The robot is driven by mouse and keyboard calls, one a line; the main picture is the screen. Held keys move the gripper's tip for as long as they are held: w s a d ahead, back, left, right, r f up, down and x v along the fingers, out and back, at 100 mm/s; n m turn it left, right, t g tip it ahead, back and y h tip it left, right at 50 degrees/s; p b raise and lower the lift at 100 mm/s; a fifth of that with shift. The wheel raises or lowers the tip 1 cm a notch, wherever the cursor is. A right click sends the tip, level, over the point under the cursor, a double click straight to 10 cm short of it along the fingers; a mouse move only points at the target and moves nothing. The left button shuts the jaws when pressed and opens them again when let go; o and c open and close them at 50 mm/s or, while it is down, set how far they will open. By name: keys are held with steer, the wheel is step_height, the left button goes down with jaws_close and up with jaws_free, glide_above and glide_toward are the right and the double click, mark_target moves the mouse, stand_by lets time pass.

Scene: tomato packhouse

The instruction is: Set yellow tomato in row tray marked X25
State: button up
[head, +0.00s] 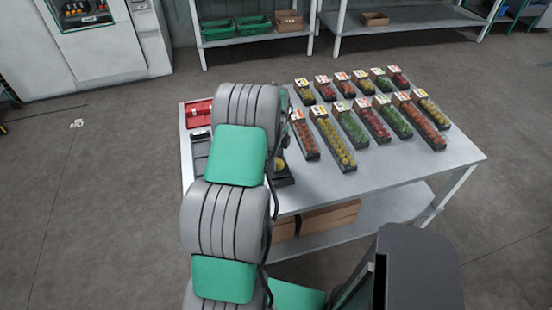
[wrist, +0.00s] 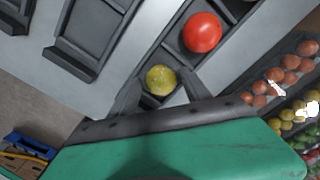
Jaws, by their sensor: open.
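The yellow tomato (wrist: 161,80) lies at the near end of a dark compartmented tray (wrist: 158,57) in the wrist view. It also shows in the head view (head: 280,163), beside my arm. My gripper (wrist: 163,90) is open, with one finger on each side of the yellow tomato; whether they touch it I cannot tell. Small row trays with tomatoes stand in two rows on the table, such as one with yellow tomatoes (head: 334,143). Their label cards are too small to read, so I cannot tell which is X25. My arm hides my gripper in the head view.
A red tomato (wrist: 202,32) sits farther along the same dark tray. Another dark tray (wrist: 95,30) lies to its left. A red box (head: 199,112) stands at the left of the table (head: 415,168). The table's right front is clear. Shelves (head: 420,17) stand behind.

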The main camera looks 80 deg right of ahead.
steer(key=shift+r+p, duration=0.75)
steer(key=shift+r, duration=1.05)
steer(key=shift+o, duration=0.2)
steer(key=o, duration=0.5)
steer(key=shift+c, duration=0.3)
steer(key=shift+c, duration=1.3)
